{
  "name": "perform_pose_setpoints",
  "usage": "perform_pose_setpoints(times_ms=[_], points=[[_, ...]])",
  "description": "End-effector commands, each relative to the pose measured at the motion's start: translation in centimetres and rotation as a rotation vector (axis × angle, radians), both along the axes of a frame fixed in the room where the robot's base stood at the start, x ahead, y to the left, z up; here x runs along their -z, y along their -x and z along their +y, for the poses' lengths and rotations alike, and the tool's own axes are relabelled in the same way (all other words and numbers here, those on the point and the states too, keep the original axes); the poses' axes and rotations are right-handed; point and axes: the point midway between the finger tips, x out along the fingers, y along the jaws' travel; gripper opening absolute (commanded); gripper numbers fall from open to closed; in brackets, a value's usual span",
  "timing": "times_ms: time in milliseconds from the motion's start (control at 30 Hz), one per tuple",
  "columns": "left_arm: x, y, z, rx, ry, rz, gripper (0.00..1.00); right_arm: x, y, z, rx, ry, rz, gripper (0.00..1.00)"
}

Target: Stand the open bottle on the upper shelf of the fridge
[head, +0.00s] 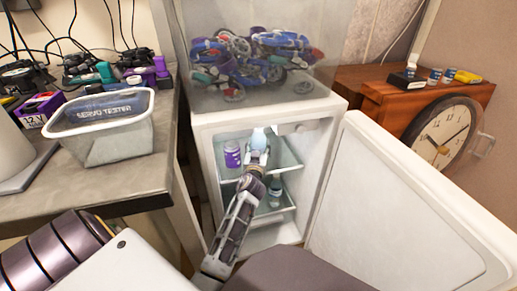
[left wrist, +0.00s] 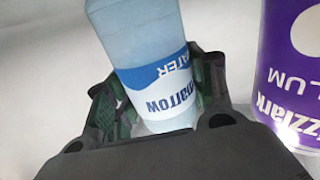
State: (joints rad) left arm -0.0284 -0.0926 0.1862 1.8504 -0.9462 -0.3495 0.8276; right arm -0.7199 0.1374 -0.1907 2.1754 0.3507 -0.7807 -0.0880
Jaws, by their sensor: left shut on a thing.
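My left gripper (head: 257,158) reaches into the open fridge (head: 208,190) at the level of the upper shelf (head: 287,158). It is shut on a pale blue water bottle (head: 258,140), which shows large in the left wrist view (left wrist: 145,35) with a white and blue label between the fingers. The bottle looks about upright in the head view. Its mouth is not clear, and I cannot tell whether its base touches the shelf. My right gripper is not in view.
A purple can (head: 232,154) stands on the upper shelf just left of the bottle. The fridge door (head: 400,220) is swung open to the right. A clear bin of toy-like vehicles (head: 250,60) sits on top.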

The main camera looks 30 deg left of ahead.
Motion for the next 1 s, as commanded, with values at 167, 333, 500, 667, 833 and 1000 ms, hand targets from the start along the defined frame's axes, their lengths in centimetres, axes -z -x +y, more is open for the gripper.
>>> perform_pose_setpoints(times_ms=[167, 333, 500, 667, 833, 1000], points=[[-0.03, 0.01, -0.04, 0.0, 0.0, -0.001, 0.27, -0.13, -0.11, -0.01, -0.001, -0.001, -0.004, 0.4], [0.01, 0.01, -0.04, 0.0, 0.0, 0.0, 0.27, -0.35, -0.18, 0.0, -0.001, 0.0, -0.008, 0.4], [0.27, 0.0, -0.04, 0.0, 0.001, 0.0, 0.56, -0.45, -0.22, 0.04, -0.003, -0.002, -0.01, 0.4], [0.25, 0.0, -0.04, 0.0, 0.0, 0.0, 0.75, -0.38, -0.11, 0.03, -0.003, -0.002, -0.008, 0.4], [0.25, 0.01, -0.03, 0.0, 0.0, 0.0, 0.75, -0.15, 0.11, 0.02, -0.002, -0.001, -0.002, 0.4], [0.23, 0.01, -0.02, 0.0, 0.0, 0.0, 0.75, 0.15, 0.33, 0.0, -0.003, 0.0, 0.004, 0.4]])
